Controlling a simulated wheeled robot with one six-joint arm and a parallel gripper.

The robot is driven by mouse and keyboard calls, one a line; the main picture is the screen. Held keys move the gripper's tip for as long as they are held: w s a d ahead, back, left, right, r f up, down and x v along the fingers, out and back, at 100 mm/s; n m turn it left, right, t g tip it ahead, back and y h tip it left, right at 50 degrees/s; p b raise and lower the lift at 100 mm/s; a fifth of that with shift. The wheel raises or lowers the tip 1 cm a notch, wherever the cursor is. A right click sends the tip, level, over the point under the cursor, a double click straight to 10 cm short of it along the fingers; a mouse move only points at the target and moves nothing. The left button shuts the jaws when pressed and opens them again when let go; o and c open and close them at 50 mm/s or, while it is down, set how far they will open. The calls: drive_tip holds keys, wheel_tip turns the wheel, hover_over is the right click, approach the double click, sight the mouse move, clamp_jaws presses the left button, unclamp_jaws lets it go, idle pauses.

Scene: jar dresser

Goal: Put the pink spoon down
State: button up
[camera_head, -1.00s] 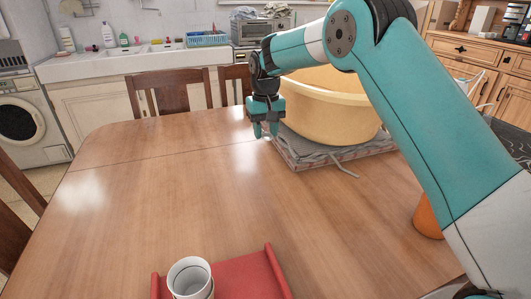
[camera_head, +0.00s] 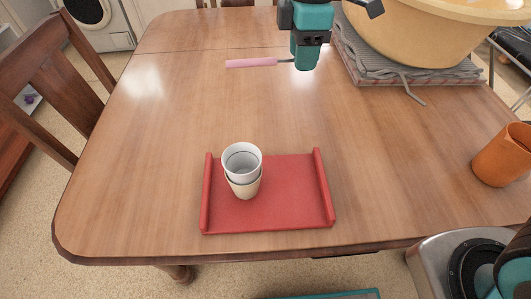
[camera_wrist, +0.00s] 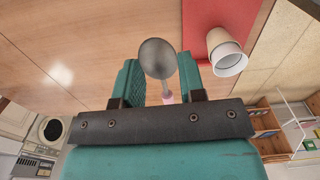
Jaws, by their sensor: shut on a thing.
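The pink spoon (camera_head: 252,63) is in my gripper (camera_head: 304,66) in the head view, its pink handle pointing left, above the wooden table. My gripper is shut on it, to the left of the big yellow basin. In the wrist view the spoon's grey metal bowl (camera_wrist: 157,58) shows between the two teal fingers of my gripper (camera_wrist: 160,82), with a bit of pink handle below it. Whether the spoon touches the table cannot be told for sure; it looks held above it.
A red tray (camera_head: 290,205) with stacked white cups (camera_head: 243,162) stands near the table's front edge. A yellow basin (camera_head: 430,35) sits on folded grey cloth (camera_head: 400,72) at the back right. An orange cup (camera_head: 502,155) is at the right. The table's left and middle are clear.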

sight(294, 173)
drive_tip(key=s+f+n, duration=0.1)
drive_tip(key=s+n, duration=0.7)
drive_tip(key=s, duration=0.2)
drive_tip(key=f+b, duration=0.1)
drive_tip(key=f, duration=1.2)
drive_tip(key=f+b, duration=0.1)
drive_tip(key=f, duration=0.5)
drive_tip(key=shift+a+f+b, duration=0.35)
drive_tip(key=shift+a, duration=0.05)
drive_tip(key=shift+f, duration=0.15)
drive_tip(key=o, duration=1)
